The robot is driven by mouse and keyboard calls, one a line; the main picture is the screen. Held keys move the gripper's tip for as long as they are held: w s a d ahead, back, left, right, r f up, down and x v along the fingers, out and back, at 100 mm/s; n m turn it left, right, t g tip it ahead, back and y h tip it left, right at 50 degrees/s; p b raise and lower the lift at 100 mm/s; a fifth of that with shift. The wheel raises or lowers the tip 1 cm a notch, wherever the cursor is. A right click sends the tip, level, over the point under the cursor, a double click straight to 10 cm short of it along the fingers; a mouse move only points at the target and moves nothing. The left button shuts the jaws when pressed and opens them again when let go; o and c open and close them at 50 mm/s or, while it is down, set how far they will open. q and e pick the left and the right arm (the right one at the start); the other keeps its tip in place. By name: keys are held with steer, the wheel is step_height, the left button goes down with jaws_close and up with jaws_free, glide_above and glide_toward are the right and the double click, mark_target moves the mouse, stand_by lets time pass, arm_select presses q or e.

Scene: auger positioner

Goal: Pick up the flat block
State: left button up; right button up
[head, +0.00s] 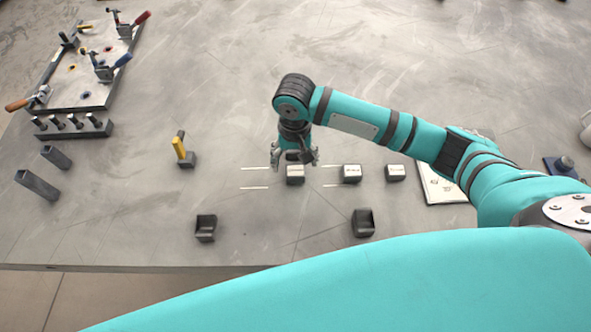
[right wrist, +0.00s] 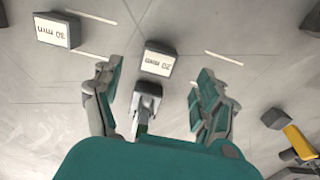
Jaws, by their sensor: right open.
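Three small dark blocks with pale top labels stand in a row on the grey table: a left block (head: 295,175), a middle block (head: 352,174) and a right block (head: 396,173). I cannot tell by shape which one is the flat block. My right gripper (head: 295,162) is open and points down over the left block, partly covering its far side. In the right wrist view that block (right wrist: 158,60) lies between and just beyond the spread fingers, its label reading 30 mm. Another labelled block (right wrist: 57,30) is at upper left there. My left gripper is not in view.
White lines (head: 254,187) mark the table beside the blocks. Two dark angled blocks (head: 205,228) (head: 363,223) stand near the front edge. A yellow-topped piece (head: 180,150) stands to the left. A clamp plate (head: 85,75) is at far left. The table behind is clear.

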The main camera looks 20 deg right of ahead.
mark_target(296, 171)
steer(key=shift+w+d+f+p, duration=0.15)
steer(key=shift+f+p, duration=0.25)
steer(key=shift+f, duration=2.3)
steer(key=c, duration=1.5)
